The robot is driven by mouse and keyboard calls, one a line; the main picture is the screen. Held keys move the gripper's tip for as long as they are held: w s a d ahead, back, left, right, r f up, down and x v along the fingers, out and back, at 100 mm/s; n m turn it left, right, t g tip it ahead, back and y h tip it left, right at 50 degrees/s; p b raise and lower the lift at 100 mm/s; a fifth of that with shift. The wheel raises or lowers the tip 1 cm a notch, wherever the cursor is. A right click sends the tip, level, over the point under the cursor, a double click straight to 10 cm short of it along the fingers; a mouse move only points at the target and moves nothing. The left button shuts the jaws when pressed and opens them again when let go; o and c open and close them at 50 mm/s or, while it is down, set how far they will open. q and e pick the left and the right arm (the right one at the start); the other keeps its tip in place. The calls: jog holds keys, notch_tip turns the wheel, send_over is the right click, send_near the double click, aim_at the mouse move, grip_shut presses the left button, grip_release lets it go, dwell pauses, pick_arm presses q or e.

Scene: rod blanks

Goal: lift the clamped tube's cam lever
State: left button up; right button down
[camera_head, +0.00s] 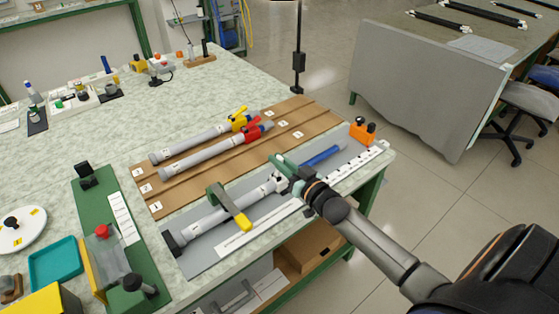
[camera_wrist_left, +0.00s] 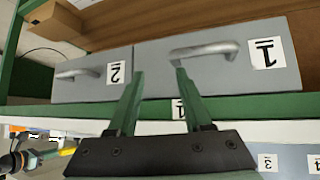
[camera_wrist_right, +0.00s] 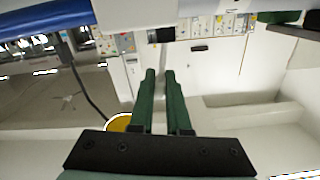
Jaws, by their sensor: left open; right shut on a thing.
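The blue part also shows at the upper left of the right wrist view (camera_wrist_right: 45,18). My left gripper (camera_wrist_left: 158,72) is open and empty, facing drawers below the bench.
Two more tubes, with yellow (camera_head: 240,121) and red (camera_head: 254,132) fittings, lie on a brown grooved board (camera_head: 150,200) behind. An orange block (camera_head: 362,134) stands at the tray's right end. A green fixture (camera_head: 95,205) and a teal tray (camera_head: 55,262) are at left.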

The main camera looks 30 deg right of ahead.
jog(key=shift+a+r+n+p, duration=0.15)
jog(key=shift+a+n+p, duration=0.1)
jog(key=shift+n+p, duration=0.15)
jog(key=shift+a+n, duration=0.35)
jog(key=shift+n, duration=0.45)
jog(key=c, duration=0.9)
grip_release()
jog(key=shift+s, duration=0.15)
jog(key=s, duration=0.8)
jog(key=s+d, duration=0.1)
jog(key=s, duration=0.3)
jog(key=shift+s+p, duration=0.15)
jog(key=shift+p, duration=0.2)
